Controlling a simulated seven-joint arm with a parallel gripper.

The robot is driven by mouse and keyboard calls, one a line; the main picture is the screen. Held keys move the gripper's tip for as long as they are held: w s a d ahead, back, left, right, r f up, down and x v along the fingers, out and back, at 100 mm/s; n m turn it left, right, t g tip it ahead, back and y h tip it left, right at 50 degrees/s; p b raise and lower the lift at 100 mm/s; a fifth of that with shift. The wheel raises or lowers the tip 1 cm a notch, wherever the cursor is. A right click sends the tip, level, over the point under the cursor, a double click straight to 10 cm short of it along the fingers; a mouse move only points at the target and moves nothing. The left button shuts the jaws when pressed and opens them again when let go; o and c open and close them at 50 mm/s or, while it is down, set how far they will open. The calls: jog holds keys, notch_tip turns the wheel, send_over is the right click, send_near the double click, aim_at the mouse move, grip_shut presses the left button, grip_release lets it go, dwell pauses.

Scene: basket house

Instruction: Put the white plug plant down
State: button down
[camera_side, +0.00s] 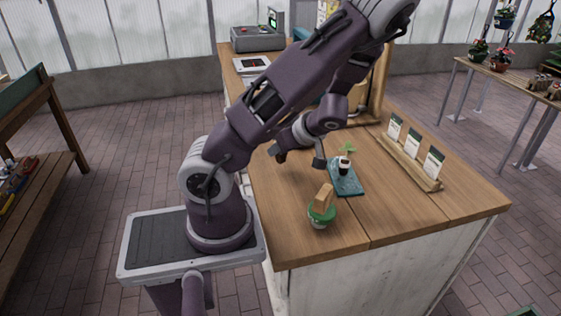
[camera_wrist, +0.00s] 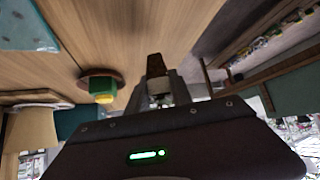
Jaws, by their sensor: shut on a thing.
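The white plug plant (camera_side: 345,162) has green leaves, a white band and a dark root plug. In the side view it shows upright against the back part of a teal mat (camera_side: 348,186); I cannot tell whether it touches the mat. The teal mat fills the upper left corner (camera_wrist: 28,25) of that view.
A wooden rack (camera_side: 412,168) with several white cards lies to the right. Bare counter (camera_side: 400,220) shows between them. A machine (camera_side: 257,40) stands at the back.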

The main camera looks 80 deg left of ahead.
aim_at(284, 157)
jog(key=shift+f, duration=1.8)
jog(key=shift+f, duration=0.1)
jog(key=c, duration=1.1)
grip_release()
jog(key=shift+c, duration=0.2)
